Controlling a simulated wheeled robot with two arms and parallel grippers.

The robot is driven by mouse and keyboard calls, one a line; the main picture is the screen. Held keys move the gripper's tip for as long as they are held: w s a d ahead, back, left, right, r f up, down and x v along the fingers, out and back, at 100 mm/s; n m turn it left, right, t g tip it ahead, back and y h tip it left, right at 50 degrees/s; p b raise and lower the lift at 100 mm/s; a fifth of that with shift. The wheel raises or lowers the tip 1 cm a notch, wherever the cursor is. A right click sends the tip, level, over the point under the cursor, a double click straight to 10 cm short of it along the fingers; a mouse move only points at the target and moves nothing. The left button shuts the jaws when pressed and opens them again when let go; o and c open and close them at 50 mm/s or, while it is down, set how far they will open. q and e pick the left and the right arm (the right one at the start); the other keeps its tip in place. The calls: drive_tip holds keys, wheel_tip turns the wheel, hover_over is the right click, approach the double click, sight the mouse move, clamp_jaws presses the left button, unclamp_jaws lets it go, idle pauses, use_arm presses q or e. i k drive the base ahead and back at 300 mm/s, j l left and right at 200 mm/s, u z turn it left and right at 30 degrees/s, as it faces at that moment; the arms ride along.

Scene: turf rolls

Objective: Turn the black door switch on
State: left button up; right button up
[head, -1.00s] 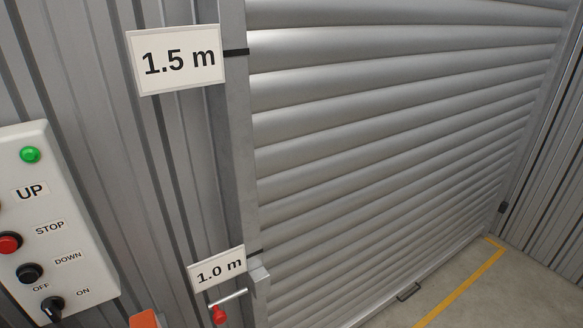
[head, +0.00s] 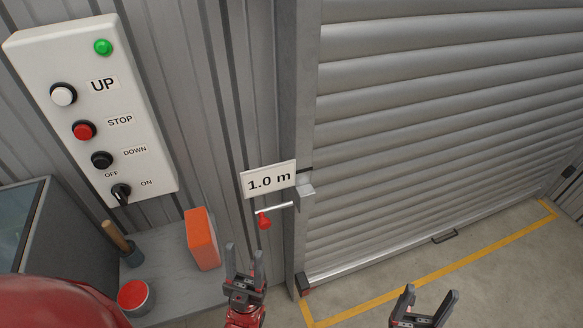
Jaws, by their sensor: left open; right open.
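My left gripper (head: 245,262) is open and empty, below and to the right of the panel, well apart from the switch. My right gripper (head: 424,302) is open and empty at the bottom edge, in front of the door.
Above the switch are the black DOWN (head: 102,160), red STOP (head: 84,130) and white UP (head: 63,93) buttons and a lit green lamp (head: 103,47). Below, a grey bench (head: 172,262) holds an orange box (head: 202,240), a red-topped tin (head: 134,296) and a wooden-handled tool (head: 118,238). The roller door (head: 430,120) is down.

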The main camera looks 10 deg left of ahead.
sight(121, 191)
drive_tip(key=u, duration=1.5)
